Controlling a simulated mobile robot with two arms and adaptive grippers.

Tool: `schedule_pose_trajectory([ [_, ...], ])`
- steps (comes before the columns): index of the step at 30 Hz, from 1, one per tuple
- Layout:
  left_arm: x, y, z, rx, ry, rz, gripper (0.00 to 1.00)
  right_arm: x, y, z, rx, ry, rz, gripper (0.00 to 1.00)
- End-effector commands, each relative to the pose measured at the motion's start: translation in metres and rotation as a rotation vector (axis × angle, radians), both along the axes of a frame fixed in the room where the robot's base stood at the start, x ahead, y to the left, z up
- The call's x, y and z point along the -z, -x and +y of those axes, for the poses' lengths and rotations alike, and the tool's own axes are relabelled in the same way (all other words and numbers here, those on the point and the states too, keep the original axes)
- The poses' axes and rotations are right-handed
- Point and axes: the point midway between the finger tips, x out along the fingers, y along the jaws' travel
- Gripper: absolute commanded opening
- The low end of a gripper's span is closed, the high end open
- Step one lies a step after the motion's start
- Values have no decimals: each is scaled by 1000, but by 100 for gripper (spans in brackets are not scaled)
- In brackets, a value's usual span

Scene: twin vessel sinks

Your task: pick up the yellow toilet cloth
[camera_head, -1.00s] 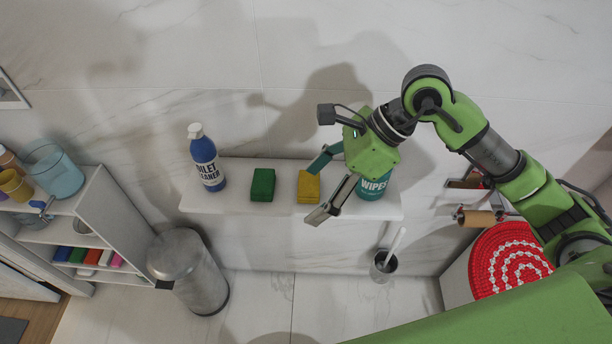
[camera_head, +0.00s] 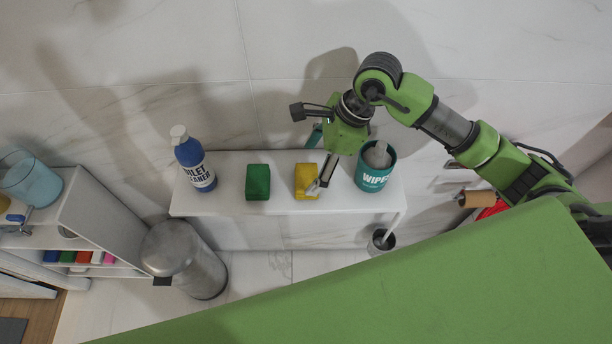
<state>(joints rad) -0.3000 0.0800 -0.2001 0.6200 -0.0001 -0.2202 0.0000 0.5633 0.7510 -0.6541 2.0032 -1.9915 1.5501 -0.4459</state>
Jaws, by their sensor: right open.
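The yellow cloth (camera_head: 303,176) is a small block on the white shelf, between a green cloth and a teal wipes tub. My right gripper (camera_head: 314,162) reaches in from the right and is open at the yellow cloth. One finger is at the cloth's right front side, partly in front of it. The other finger is behind, by the wall. I cannot tell whether the fingers touch the cloth. My left gripper is not in view.
On the white shelf (camera_head: 225,203) stand a blue toilet cleaner bottle (camera_head: 195,163), the green cloth (camera_head: 257,182) and the wipes tub (camera_head: 374,172). A metal bin (camera_head: 186,262) and a toilet brush holder (camera_head: 381,243) stand below. The wall is close behind.

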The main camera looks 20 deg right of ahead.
Motion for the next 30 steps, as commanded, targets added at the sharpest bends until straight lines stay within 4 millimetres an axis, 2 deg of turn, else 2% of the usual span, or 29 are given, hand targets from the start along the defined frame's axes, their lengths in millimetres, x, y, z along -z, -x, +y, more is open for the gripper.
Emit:
schedule_pose_trajectory([
  [5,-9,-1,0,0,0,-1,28,11,0,4,1,-2,4,78],
  [9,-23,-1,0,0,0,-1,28,32,-1,7,1,-3,7,78],
  [13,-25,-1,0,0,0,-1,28,48,-4,13,0,-3,2,78],
  [22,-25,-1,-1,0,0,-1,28,55,-5,14,0,0,0,78],
  [26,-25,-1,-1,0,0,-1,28,54,-5,14,0,0,-1,44],
  [27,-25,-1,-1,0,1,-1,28,54,-5,14,0,0,0,39],
  [30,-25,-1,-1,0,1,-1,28,54,-5,14,0,-1,0,39],
])
